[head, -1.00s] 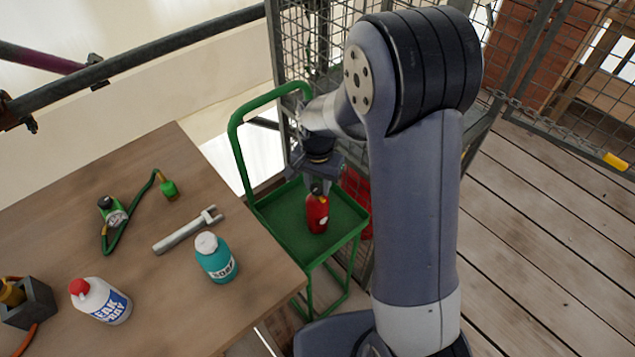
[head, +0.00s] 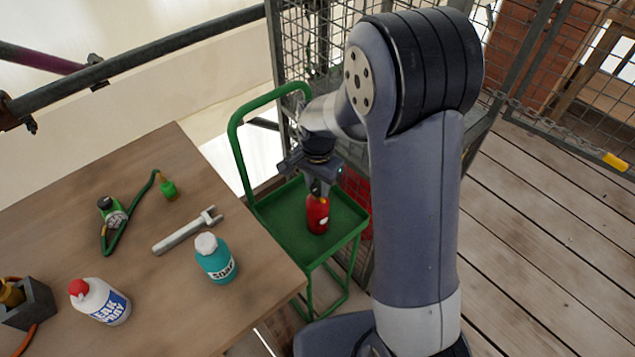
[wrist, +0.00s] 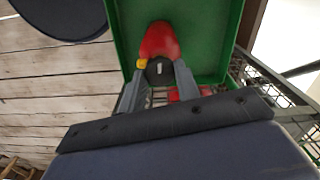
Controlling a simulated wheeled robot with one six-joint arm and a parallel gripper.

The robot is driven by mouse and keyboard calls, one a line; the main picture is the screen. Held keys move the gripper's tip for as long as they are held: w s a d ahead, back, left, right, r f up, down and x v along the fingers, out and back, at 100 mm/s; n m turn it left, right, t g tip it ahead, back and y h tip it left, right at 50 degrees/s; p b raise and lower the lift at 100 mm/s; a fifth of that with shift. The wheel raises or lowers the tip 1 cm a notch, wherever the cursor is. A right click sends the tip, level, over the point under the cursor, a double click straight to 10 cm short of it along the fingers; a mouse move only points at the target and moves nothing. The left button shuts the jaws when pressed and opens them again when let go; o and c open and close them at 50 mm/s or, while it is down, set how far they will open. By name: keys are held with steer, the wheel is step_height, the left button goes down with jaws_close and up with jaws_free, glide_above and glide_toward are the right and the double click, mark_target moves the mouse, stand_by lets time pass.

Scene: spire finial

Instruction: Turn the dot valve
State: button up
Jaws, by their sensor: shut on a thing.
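A small red cylinder with a pale dot on its side (head: 317,215) stands upright in the tray of the green cart (head: 345,213). It also shows in the wrist view (wrist: 158,42), with its dark valve top (wrist: 159,71) between my fingers and a yellow bit at its left. My gripper (head: 318,186) is above the cylinder, pointing down, with its fingers shut on the valve. In the wrist view the fingers (wrist: 159,80) sit on either side of the valve. The fingers partly hide the valve in the head view.
A wooden table (head: 150,310) at left holds a green regulator with hose (head: 113,215), a wrench (head: 187,231), a teal soap bottle (head: 216,262) and a leak spray bottle (head: 100,302). Wire mesh fencing (head: 335,45) stands behind the cart. Plank floor (head: 540,250) is clear at right.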

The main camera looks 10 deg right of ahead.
mark_target(318, 188)
steer(key=o, duration=1)
steer(key=shift+r, duration=0.1)
step_height(318, 188, up, 11)
steer(key=shift+f, duration=0.2)
steer(key=shift+d, duration=0.1)
